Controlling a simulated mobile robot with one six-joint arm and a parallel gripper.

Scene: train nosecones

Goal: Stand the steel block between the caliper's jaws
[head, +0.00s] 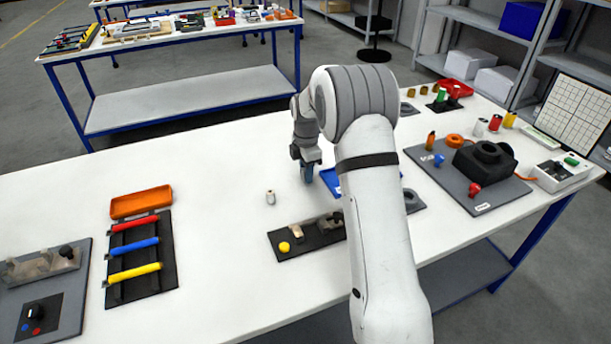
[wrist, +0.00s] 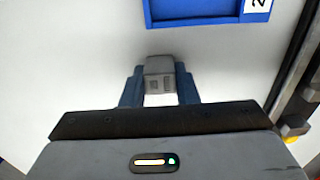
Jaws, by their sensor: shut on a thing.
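My gripper (wrist: 160,88) is shut on a grey block, the steel block (wrist: 160,66), in the wrist view. The block sits between the two blue fingers, with its far end showing beyond them. In the head view my gripper (head: 308,174) points down over the white table, just left of a blue tray; the block cannot be made out there. What looks like the caliper (head: 297,232), with metal parts and a yellow knob, lies on a dark plate in front of my gripper. My arm covers the plate's right end. The plate's edge and yellow knob (wrist: 292,135) show at the wrist view's right.
The blue tray (head: 328,178) is partly behind my arm; it also shows in the wrist view (wrist: 205,21). A small grey-white cylinder (head: 270,197) stands left of my gripper. An orange tray (head: 141,202) and a rack of coloured bars (head: 134,246) lie farther left, with clear table between.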

